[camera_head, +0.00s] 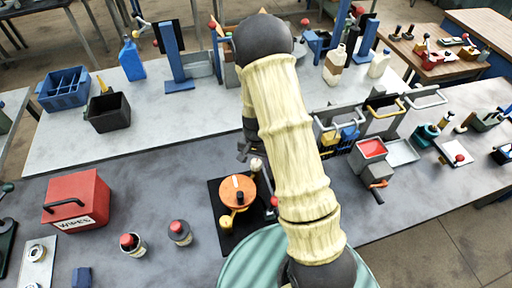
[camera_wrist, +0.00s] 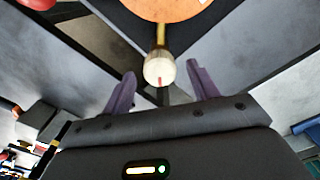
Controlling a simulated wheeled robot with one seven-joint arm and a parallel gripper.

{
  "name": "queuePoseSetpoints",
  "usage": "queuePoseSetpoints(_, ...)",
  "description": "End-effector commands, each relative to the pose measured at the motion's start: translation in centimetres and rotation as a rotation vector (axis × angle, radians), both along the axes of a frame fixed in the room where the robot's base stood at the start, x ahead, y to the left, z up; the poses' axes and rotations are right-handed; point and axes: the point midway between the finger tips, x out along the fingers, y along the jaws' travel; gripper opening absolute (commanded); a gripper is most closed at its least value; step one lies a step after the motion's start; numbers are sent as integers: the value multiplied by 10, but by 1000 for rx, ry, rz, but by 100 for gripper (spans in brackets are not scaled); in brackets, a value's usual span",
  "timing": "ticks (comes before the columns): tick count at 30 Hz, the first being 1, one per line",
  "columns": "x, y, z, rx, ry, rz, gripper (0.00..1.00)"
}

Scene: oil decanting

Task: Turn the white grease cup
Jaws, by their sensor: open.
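The white grease cup (camera_wrist: 158,66) is a small round cap with a red mark on its end. It sits on a brass stem that sticks out from an orange round body (camera_wrist: 180,8). In the head view the white grease cup (camera_head: 256,164) is at the upper right of the orange body (camera_head: 236,190), which stands on a black plate (camera_head: 226,236). My gripper (camera_wrist: 162,84) is open, with one purple finger on each side of the cup in the wrist view. Dark gaps show between fingers and cup. My arm hides part of the bench behind it.
A yellow fitting (camera_head: 226,221) and a red knob (camera_head: 274,202) are close by on the black plate. Two red-capped containers (camera_head: 180,233) and a red wipes box (camera_head: 77,200) stand to the left. A grey box with red contents (camera_head: 371,148) is to the right.

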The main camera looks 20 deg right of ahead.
Motion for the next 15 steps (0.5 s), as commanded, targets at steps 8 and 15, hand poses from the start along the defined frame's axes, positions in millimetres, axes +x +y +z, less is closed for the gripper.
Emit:
queuePoseSetpoints(8,1,0,28,0,-4,1,59)
queuePoseSetpoints(15,1,1,66,0,-5,2,59)
